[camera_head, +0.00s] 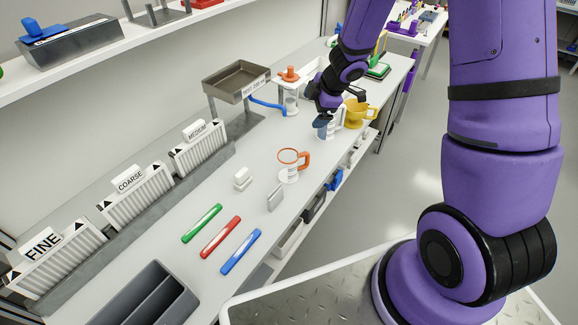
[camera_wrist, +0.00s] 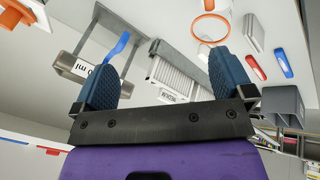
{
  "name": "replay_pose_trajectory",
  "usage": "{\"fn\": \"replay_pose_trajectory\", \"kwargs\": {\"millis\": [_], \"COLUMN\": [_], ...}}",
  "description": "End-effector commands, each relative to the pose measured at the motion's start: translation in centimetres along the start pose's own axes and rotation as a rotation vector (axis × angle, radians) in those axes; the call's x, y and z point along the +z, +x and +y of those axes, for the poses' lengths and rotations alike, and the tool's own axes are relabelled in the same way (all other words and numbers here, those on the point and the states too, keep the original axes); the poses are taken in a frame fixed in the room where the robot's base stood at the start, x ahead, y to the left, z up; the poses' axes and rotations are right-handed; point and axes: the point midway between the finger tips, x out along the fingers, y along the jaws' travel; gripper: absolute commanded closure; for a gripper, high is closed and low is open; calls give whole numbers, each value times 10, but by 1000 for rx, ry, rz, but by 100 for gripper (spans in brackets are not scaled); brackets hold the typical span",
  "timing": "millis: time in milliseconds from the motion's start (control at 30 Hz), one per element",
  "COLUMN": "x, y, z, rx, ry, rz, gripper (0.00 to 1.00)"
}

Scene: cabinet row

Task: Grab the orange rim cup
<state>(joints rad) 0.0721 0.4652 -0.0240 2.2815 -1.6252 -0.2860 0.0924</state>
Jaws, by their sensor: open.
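The orange rim cup (camera_head: 288,173) stands upright on the bench, a white cup with an orange rim and orange handle pointing right. It also shows in the wrist view (camera_wrist: 209,29) at the top, right of centre, just beyond the right finger. My gripper (camera_head: 323,118) is farther along the bench, above and beyond the cup, near a pale cup with blue-grey parts (camera_head: 328,131) that it partly covers. In the wrist view my gripper (camera_wrist: 167,75) has its two blue pads wide apart with nothing between them.
A yellow cup (camera_head: 357,113) stands right of my gripper. A raised grey tray (camera_head: 237,82) and a blue hose stand to its left. White FINE, COARSE and MEDIUM racks (camera_head: 136,194) line the back. Green, red and blue markers (camera_head: 220,237) lie nearer. A grey block (camera_head: 275,198) stands near the cup.

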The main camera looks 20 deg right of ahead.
Motion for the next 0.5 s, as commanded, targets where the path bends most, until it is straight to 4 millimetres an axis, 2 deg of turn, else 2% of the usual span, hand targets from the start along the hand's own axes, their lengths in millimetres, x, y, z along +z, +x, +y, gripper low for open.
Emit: {"fn": "replay_pose_trajectory", "kwargs": {"millis": [33,200,500], "x": [1,1,-1], "y": [17,51,79], "z": [-12,-43,-63], "rx": [-52,-178,-240], "ry": [-31,-115,-152], "rz": [32,125,173], "gripper": [1,1,1]}}
